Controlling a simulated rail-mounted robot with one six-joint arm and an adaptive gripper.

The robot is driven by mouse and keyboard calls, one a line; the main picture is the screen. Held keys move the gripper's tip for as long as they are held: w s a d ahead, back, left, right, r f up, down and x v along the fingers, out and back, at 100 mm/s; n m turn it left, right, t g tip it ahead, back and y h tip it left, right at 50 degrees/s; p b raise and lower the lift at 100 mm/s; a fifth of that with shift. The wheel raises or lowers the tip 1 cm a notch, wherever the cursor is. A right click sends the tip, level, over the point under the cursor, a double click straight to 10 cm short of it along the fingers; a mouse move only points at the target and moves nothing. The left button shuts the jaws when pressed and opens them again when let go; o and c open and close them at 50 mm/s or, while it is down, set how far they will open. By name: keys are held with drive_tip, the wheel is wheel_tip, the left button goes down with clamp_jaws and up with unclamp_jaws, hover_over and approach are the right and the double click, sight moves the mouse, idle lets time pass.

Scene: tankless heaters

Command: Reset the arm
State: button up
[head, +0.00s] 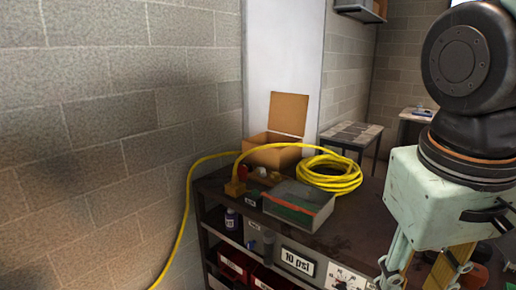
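My arm comes down at the right edge of the head view, its black wrist joint above a pale green gripper body. My gripper (432,258) points downward at the lower right, over the right part of the dark workbench (338,238). Its finger linkages run to the bottom edge of the picture and the fingertips are cut off. I cannot tell whether it is open or shut, or whether anything is between the fingers.
On the bench are a coiled yellow hose (335,178), an open cardboard box (270,152) and a grey-green case (298,204). Shelves below hold bottles and red bins (236,264). A block wall (110,120) stands left. Small tables (352,133) stand behind.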

drive_tip(key=s, duration=0.1)
drive_tip(key=s+a+r+t+y, duration=0.1)
drive_tip(key=s+a+t, duration=0.1)
drive_tip(key=s, duration=0.1)
drive_tip(key=shift+a+r, duration=0.1)
drive_tip(key=shift+r, duration=0.1)
drive_tip(key=shift+o, duration=0.7)
idle(1.0)
